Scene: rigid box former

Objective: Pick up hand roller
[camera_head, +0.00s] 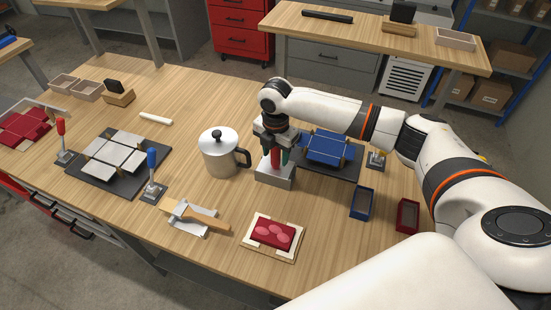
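A wooden-handled tool (205,219), which looks like the hand roller, lies on a light grey rest near the front middle of the table. My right gripper (275,147) points down at a grey block holder (275,178), behind and to the right of that tool. A red handle (275,158) and a green handle stand upright in the holder, directly under and between my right gripper's fingers. Whether the fingers touch the red handle is too small to tell. My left gripper is not in view.
A steel pot (219,155) with a black handle stands just left of my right gripper. A black board with grey panels (115,153) and lever clamps lies left. A red pad (270,233) lies in front.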

